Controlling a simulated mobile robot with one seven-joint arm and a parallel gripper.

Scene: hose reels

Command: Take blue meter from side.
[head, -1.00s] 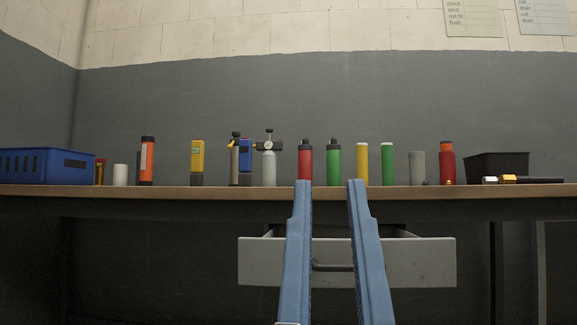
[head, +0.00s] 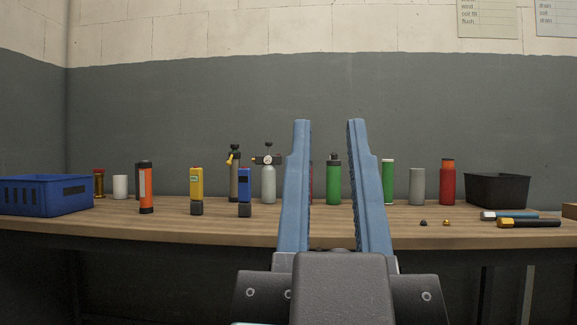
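The blue meter (head: 244,187) stands upright on the wooden bench, with a blue body and a dark base. It is near the front row, left of my gripper and apart from it. My gripper (head: 329,122) is open, its two long blue fingers pointing forward and up with nothing held between them. A green bottle with a dark cap (head: 334,182) shows through the gap, farther back on the bench. The left finger partly hides a red item behind it.
A similar yellow meter (head: 196,188) and an orange torch-like cylinder (head: 146,188) stand left of the blue meter. A grey gas cylinder (head: 268,184) stands behind right. A blue crate (head: 45,196) and black bin (head: 497,189) flank the bench (head: 290,222). Its front middle is clear.

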